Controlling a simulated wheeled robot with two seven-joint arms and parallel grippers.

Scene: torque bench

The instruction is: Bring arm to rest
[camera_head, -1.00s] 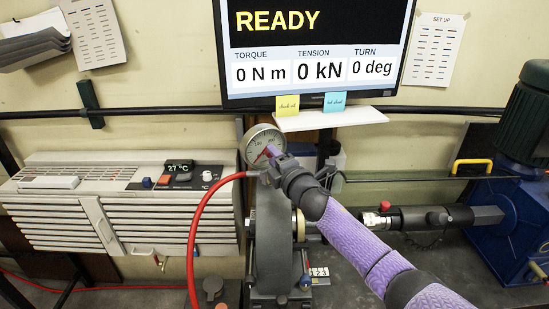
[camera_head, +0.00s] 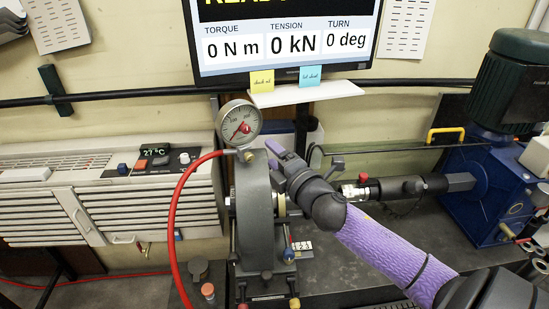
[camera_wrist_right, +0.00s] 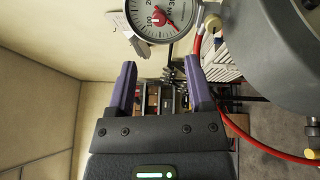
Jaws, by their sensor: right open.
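My right arm reaches in from the lower right in the head view. Its purple-fingered gripper (camera_head: 280,158) is just right of the round pressure gauge (camera_head: 240,123) and apart from it, beside the grey ring-shaped bench unit (camera_head: 257,200). In the right wrist view the gripper (camera_wrist_right: 161,80) has its two purple fingers spread with nothing held between them. The gauge (camera_wrist_right: 160,14), with its red needle and red centre, shows beyond the fingertips there. My left gripper is not in view.
A monitor (camera_head: 290,45) reading zero torque, tension and turn hangs above a small white shelf (camera_head: 305,93). A red hose (camera_head: 178,205) curves down from the gauge. A black cylinder (camera_head: 405,188) and blue motor unit (camera_head: 490,195) stand right; a slatted heater (camera_head: 140,210) stands left.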

